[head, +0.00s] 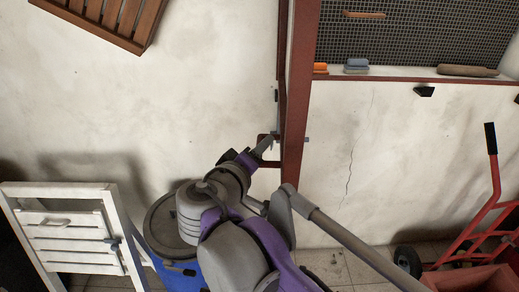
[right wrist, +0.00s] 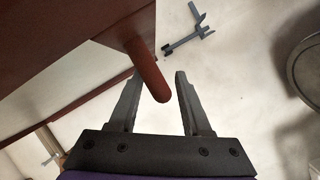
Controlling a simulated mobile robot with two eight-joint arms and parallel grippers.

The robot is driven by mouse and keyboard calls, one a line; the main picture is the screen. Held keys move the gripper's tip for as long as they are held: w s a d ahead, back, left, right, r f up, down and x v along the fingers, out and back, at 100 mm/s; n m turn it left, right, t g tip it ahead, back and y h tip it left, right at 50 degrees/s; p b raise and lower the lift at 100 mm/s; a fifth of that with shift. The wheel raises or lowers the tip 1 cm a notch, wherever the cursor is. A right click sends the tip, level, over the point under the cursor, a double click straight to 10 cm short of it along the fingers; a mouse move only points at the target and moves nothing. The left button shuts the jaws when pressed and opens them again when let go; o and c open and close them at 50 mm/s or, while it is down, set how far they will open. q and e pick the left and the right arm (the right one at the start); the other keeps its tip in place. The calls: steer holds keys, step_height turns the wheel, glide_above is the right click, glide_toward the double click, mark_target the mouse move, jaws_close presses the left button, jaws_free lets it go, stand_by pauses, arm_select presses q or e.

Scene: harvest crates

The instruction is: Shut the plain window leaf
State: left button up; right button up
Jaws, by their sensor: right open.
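The window leaf (head: 300,90) is a dark red-brown frame that stands open, seen nearly edge-on in the head view. Its underside and lower edge also fill the upper left of the right wrist view (right wrist: 60,60). A rounded red-brown handle (right wrist: 150,72) sticks out from the leaf. My right gripper (head: 268,143) is at the leaf's lower part, on its left side. In the right wrist view the gripper (right wrist: 156,78) has its fingers apart on either side of the handle, with a gap visible at the right finger. My left gripper is not in view.
A mesh-covered opening (head: 415,30) with a ledge (head: 400,75) is right of the leaf; an orange block, a blue-grey block (head: 356,66) and a brown roll (head: 468,70) lie there. A white slatted stand (head: 75,235) is lower left, a red hand truck (head: 480,220) lower right.

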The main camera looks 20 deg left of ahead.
jaws_close()
stand_by(1.4)
